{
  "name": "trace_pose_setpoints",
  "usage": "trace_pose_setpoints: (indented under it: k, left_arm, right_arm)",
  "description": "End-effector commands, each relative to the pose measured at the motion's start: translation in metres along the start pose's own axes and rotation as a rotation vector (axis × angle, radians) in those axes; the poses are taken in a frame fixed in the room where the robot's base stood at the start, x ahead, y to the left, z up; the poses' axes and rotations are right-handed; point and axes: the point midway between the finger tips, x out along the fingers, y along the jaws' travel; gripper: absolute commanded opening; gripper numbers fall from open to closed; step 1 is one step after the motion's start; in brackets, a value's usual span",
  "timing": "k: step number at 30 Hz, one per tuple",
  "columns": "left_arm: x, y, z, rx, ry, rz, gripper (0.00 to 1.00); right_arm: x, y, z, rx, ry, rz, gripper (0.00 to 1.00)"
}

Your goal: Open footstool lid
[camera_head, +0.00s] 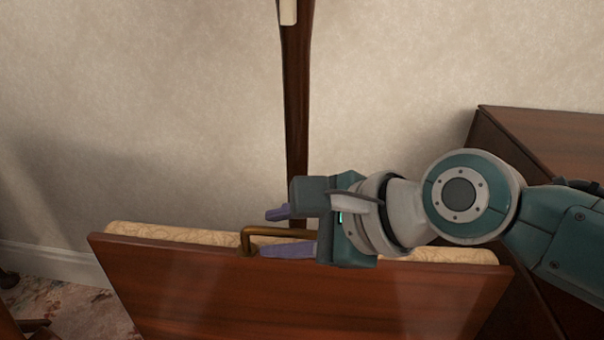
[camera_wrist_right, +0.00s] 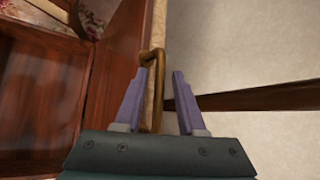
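The footstool lid (camera_head: 300,295) is a reddish-brown wooden panel standing steeply raised, with its plain wooden face toward me. A cream patterned cushion (camera_head: 165,234) shows along its far side. A brass handle (camera_head: 262,231) sits at the lid's top edge. My right gripper (camera_head: 272,233) is open, with its purple fingers on either side of the handle. In the right wrist view the handle (camera_wrist_right: 154,62) lies between the spread fingers, close to the left one. The footstool's body is mostly out of sight in the head view. My left gripper is not in view.
A wooden cabinet (camera_head: 545,140) stands at the right, close to my right arm. A dark wooden post (camera_head: 296,100) rises against the beige wall (camera_head: 150,100) behind the lid. Patterned carpet (camera_head: 75,300) shows at the lower left.

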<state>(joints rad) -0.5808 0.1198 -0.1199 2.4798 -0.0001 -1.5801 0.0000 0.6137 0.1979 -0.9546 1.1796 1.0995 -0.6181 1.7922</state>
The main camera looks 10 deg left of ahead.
Motion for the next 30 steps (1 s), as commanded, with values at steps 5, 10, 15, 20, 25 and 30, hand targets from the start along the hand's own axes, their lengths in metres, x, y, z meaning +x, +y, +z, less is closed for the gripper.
trace_pose_setpoints:
  k: [5,10,15,20,25,30]
  left_arm:
    - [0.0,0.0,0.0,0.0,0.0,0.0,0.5]
    - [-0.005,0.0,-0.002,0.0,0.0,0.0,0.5]
    - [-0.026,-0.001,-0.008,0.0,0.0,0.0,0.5]
    - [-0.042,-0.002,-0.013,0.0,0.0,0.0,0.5]
    - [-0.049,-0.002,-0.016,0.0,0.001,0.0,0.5]
    - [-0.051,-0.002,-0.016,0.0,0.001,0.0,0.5]
  right_arm:
    - [0.001,0.002,0.0,0.001,0.0,0.006,0.45]
    - [-0.006,0.001,0.001,0.002,0.0,0.006,0.45]
    - [-0.037,-0.002,0.003,0.003,0.001,0.004,0.45]
    - [-0.07,-0.002,0.002,0.001,0.001,0.002,0.45]
    - [-0.093,-0.002,0.001,0.0,0.001,0.001,0.45]
    - [-0.1,-0.001,0.0,-0.001,0.0,0.001,0.45]
